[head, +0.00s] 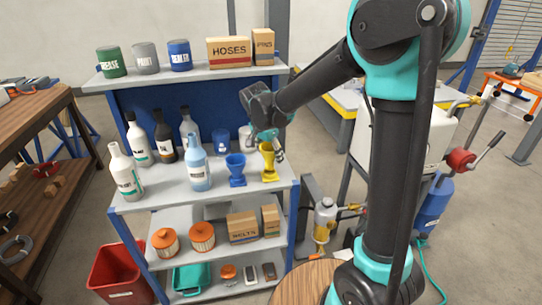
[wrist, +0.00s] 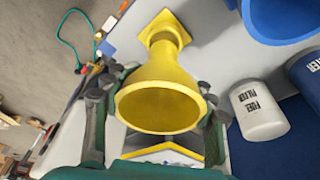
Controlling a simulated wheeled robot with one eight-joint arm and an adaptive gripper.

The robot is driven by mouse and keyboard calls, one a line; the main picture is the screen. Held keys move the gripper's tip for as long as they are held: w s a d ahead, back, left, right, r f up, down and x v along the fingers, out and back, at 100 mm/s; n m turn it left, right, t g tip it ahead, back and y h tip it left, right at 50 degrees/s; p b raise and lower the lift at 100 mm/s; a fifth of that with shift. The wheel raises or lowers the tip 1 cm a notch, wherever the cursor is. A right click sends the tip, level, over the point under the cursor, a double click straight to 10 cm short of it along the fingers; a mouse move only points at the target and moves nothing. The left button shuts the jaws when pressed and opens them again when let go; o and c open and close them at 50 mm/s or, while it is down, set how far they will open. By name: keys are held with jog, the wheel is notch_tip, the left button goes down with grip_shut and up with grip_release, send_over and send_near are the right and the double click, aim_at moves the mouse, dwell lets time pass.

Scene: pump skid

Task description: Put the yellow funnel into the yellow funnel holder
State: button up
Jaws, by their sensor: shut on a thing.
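The yellow funnel (head: 267,154) is upright over the right end of the upper shelf, its wide mouth up. My gripper (head: 270,137) is shut on it from behind, with a finger on each side of the cone. In the wrist view the gripper (wrist: 157,95) holds the funnel (wrist: 160,102) with its mouth facing the camera. The yellow funnel holder (head: 270,177) has a square base on the shelf, directly below the funnel; its base also shows in the wrist view (wrist: 165,24). The funnel's narrow end meets the holder in view; I cannot tell how deep it sits.
Bottles (head: 197,165) fill the shelf's left side. The white fuel filter (wrist: 258,110) stands behind, near the fingers. The shelf's right post (head: 291,215) is close by.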

jog(key=shift+f, duration=1.75)
dwell(0.5)
jog(key=o, duration=1.4)
jog(key=shift+o, duration=0.2)
jog(key=shift+r, duration=0.1)
jog(key=v, duration=1.2)
jog(key=s+d+f+n+y, duration=0.1)
jog(key=s+d+f+n, duration=0.15)
jog(key=d, duration=0.45)
jog(key=s+d+f+n, duration=0.1)
jog(key=s+d+f, duration=0.1)
jog(key=d+f, duration=0.35)
jog(key=s+d+f+n+t+y, duration=0.1)
jog(key=s+d+f+n, duration=0.3)
jog(key=s+d+f, duration=0.3)
jog(key=s+d, duration=0.5)
jog(key=d, duration=0.1)
jog(key=shift+s+t, duration=0.4)
